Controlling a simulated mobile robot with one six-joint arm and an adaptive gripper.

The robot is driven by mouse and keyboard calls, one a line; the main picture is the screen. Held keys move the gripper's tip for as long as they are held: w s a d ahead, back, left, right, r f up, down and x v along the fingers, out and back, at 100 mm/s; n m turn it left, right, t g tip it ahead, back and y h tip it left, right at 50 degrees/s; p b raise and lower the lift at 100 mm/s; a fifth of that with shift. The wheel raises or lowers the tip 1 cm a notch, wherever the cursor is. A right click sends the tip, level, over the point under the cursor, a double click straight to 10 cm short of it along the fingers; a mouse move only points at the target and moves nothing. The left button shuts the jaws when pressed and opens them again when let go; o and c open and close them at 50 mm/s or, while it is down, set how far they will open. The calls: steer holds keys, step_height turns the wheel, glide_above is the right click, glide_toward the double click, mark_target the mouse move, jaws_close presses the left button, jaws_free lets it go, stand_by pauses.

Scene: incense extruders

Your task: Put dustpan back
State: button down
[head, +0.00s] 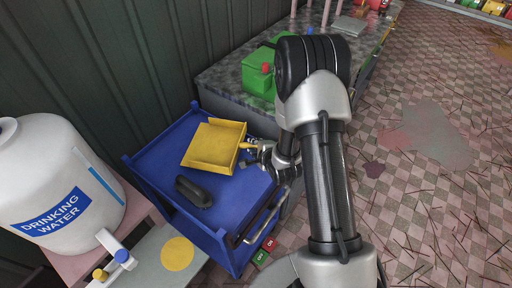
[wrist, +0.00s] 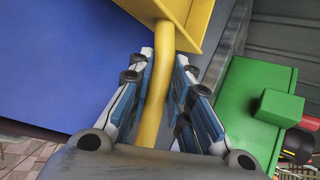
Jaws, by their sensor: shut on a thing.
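The yellow dustpan (head: 214,146) is over the blue cart (head: 160,154), at its far right part. I cannot tell whether it rests on the cart top or hangs just above it. My gripper (head: 252,151) is at the dustpan's right side, on its handle. In the wrist view, my gripper (wrist: 164,80) is shut on the yellow handle (wrist: 158,95), with a finger on each side. The dustpan's pan (wrist: 180,18) shows at the top edge there, and most of it is out of that view.
A black oblong object (head: 194,191) lies on the cart near the dustpan. A white drinking water tank (head: 58,180) stands at left. A green box (head: 258,76) sits on the speckled counter (head: 222,76) behind. The checkered floor at right has scattered sticks and stains.

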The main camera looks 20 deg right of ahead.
steer(key=shift+f+b, duration=0.55)
steer(key=shift+f, duration=0.1)
steer(key=c, duration=1.5)
jaws_free()
steer(key=shift+o, duration=0.2)
steer(key=shift+r, duration=0.2)
